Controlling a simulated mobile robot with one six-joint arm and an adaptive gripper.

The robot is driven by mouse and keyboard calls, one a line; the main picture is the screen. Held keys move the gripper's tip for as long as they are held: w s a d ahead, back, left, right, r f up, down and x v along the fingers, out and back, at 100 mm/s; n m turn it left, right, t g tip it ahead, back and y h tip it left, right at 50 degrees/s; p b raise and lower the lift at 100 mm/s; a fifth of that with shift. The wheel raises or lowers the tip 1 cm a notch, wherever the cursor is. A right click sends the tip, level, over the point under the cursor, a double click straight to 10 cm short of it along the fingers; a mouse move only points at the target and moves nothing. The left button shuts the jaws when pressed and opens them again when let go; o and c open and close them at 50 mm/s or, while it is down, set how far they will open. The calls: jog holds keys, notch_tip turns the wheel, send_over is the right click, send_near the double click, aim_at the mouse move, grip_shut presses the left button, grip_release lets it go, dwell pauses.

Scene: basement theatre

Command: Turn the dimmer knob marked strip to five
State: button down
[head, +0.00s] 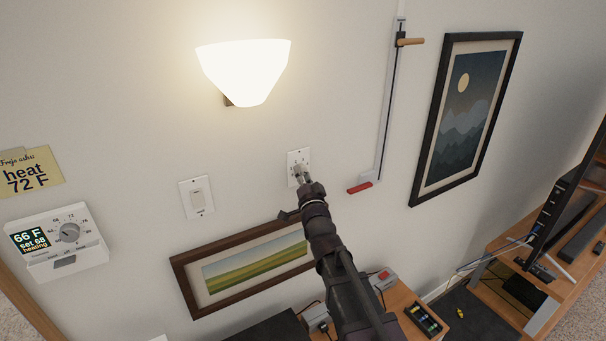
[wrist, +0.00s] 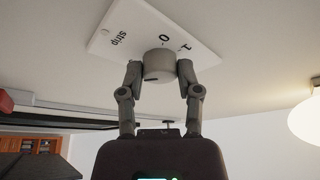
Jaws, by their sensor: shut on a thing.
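The dimmer plate (head: 292,157) is a small white plate on the wall. In the wrist view the plate (wrist: 125,22) shows the word "strip" and the marks 0 and 1. The grey round dimmer knob (wrist: 159,64) stands out from it. My gripper (wrist: 159,72) is shut on the knob, one finger on each side. A small dark mark shows on the knob's near edge; I cannot tell which number the knob points to. In the head view my gripper (head: 301,177) covers most of the knob and the plate's lower right.
A white switch (head: 197,197) is left of the dimmer, and a lit wall lamp (head: 243,70) is above. A framed field picture (head: 180,277) hangs below. A rail with a red end (head: 360,187) and a dark-framed picture (head: 430,130) are to the right. A thermostat (head: 60,242) is far left.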

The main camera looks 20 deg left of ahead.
dwell(0.4)
jog(key=shift+c, duration=1.5)
grip_release()
jog(key=shift+f+n+y+b, duration=0.1)
jog(key=shift+n+y+b, duration=0.25)
jog(key=shift+n, duration=0.45)
